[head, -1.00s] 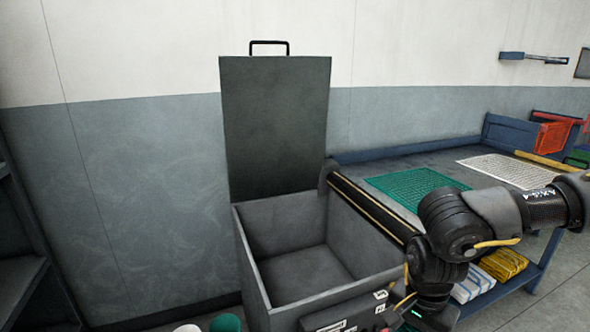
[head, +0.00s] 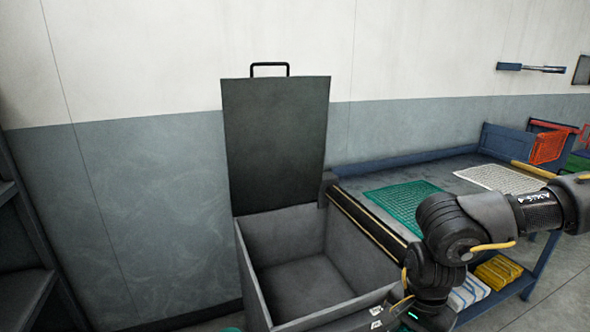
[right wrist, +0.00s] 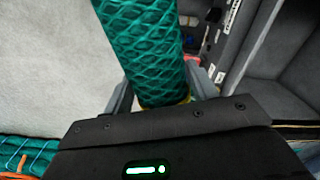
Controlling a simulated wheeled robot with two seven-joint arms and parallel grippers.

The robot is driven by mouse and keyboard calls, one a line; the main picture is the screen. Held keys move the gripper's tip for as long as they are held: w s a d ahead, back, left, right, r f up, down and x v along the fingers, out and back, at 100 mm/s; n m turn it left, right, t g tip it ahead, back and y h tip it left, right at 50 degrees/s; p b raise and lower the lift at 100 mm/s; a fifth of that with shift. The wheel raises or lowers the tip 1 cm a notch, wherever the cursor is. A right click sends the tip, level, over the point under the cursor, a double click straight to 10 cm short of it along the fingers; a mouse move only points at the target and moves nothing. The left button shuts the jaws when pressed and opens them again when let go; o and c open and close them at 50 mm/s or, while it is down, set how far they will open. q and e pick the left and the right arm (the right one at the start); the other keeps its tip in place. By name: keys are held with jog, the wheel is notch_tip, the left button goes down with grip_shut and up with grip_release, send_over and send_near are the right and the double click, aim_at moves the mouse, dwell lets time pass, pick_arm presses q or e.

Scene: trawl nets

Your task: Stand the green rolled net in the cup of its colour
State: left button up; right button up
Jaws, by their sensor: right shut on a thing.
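My right gripper (right wrist: 163,95) is shut on the green rolled net (right wrist: 139,45), which stands out between its fingers in the right wrist view. The far end of the roll runs out of the top of that view. In the head view my right arm comes in from the right, and its gripper is below the picture. No cup can be made out in either view. My left gripper is not in view.
A grey bin (head: 251,270) with its lid (head: 277,145) raised stands in front of the wall. To its right is a blue-edged bench (head: 410,160) with a green net sheet (head: 403,203) and a white net sheet (head: 497,179). Green netting (right wrist: 30,150) shows low left in the wrist view.

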jog(key=shift+s+n, duration=0.15)
jog(key=shift+n, duration=0.95)
jog(key=shift+s+n, duration=0.35)
jog(key=shift+n, duration=0.55)
jog(key=s+f+n, duration=0.5)
jog(key=s+n, duration=0.1)
jog(key=shift+s+f, duration=0.35)
